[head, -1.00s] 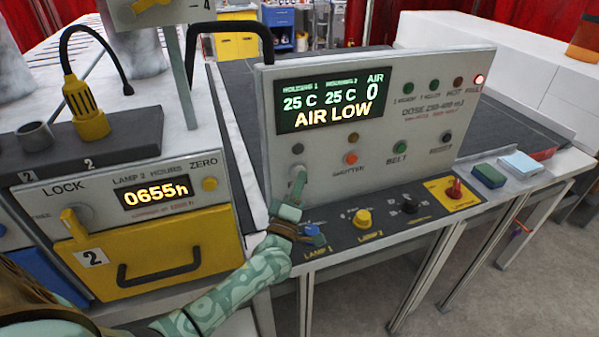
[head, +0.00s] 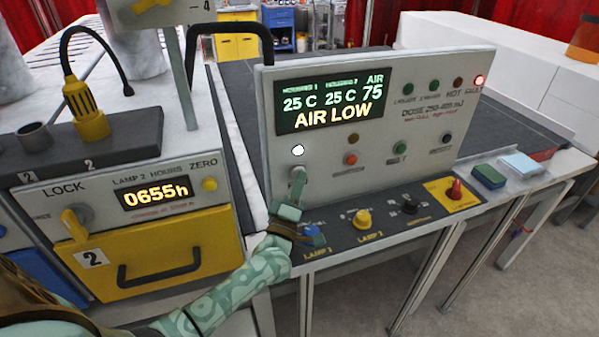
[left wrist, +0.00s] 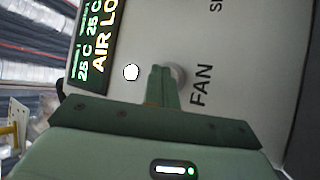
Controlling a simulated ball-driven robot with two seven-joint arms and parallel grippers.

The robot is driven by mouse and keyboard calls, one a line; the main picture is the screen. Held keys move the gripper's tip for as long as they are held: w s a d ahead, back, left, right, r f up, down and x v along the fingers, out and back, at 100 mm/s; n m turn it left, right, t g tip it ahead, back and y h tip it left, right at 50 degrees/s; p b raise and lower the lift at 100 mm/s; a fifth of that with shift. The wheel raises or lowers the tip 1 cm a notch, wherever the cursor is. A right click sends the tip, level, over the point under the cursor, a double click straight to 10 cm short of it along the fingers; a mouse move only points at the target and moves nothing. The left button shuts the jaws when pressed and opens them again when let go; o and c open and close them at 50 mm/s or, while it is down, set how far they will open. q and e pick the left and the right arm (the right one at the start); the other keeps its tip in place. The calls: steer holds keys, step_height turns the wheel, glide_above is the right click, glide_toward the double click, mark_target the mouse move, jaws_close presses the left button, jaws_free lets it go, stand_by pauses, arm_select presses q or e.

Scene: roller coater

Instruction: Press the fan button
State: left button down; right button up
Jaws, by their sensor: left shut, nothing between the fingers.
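The control panel (head: 405,170) stands upright on the console, its display (head: 333,103) reading 25 C, 25 C, AIR 75 and AIR LOW. A round lamp (head: 298,150) at the panel's left glows white; it also shows in the left wrist view (left wrist: 131,72). My left gripper (head: 298,176) is shut with its tips at the panel just below that lamp. In the left wrist view the fingertips (left wrist: 164,72) overlap the grey round fan button (left wrist: 179,75), beside the word FAN. The fingers mostly hide the button in the head view. My right gripper is not in view.
Blue lamp 1 knob (head: 313,236), yellow lamp 2 knob (head: 362,219), a black knob (head: 409,204) and a red switch (head: 455,190) stand on the ledge below. A yellow lamp drawer (head: 160,250) is left. The fault light (head: 478,80) glows red.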

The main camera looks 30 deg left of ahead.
arm_select(q)
steer(key=shift+s+d, duration=0.4)
steer(key=shift+d, duration=0.05)
steer(key=s+d+p, duration=0.1)
steer(key=d, duration=0.1)
steer(key=s+d+p, duration=0.1)
steer(key=s, duration=0.1)
steer(key=shift+s+d, duration=0.2)
steer(key=shift+d, duration=0.15)
stand_by(0.8)
